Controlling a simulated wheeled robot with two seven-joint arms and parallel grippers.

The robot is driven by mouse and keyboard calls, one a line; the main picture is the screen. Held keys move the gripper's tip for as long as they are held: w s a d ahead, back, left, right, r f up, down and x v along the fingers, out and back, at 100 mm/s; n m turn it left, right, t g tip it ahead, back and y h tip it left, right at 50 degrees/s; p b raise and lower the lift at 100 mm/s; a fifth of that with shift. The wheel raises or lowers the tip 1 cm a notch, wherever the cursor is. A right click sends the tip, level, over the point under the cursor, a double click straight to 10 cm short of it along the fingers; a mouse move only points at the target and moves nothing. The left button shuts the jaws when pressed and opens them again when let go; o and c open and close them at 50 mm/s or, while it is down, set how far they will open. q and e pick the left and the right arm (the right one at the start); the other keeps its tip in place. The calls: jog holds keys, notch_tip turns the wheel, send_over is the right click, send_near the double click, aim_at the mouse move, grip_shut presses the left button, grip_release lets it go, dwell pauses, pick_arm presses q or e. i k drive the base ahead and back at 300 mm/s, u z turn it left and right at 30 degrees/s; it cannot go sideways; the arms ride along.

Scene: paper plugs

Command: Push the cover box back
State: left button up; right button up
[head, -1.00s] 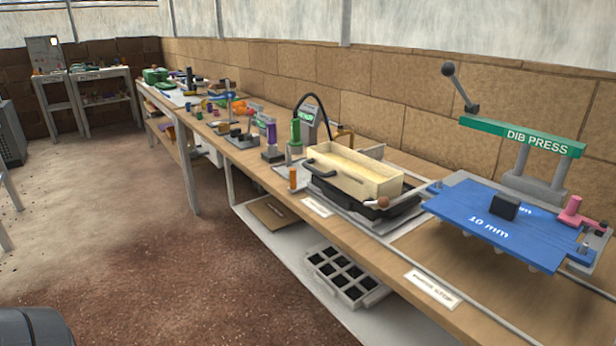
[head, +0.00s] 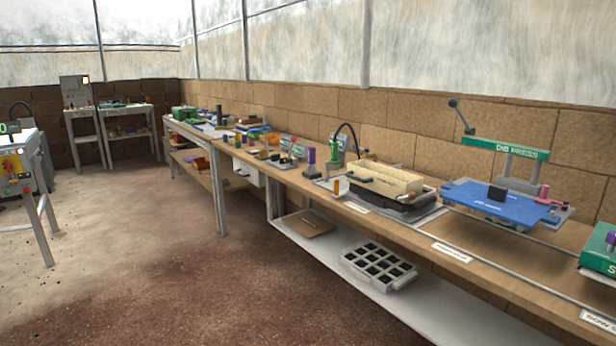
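A long cream open box (head: 385,180), which may be the cover box, sits over a black tray (head: 408,203) on the wooden bench along the wall. A dark handle (head: 359,179) shows at its left end. I cannot tell whether the box is fixed to the tray. Neither of my grippers is in view, and nothing of mine touches the box.
A green device (head: 600,256) is at the right edge. A dark-celled tray (head: 378,267) lies on the lower shelf. The floor (head: 140,270) in front is clear.

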aim_at(383, 180)
jog(key=u, duration=0.75)
jog(key=i, duration=1.8)
jog(key=z, duration=0.6)
jog(key=i, duration=1.15)
jog(key=z, duration=1.15)
jog(key=i, duration=0.25)
jog(key=z, duration=0.3)
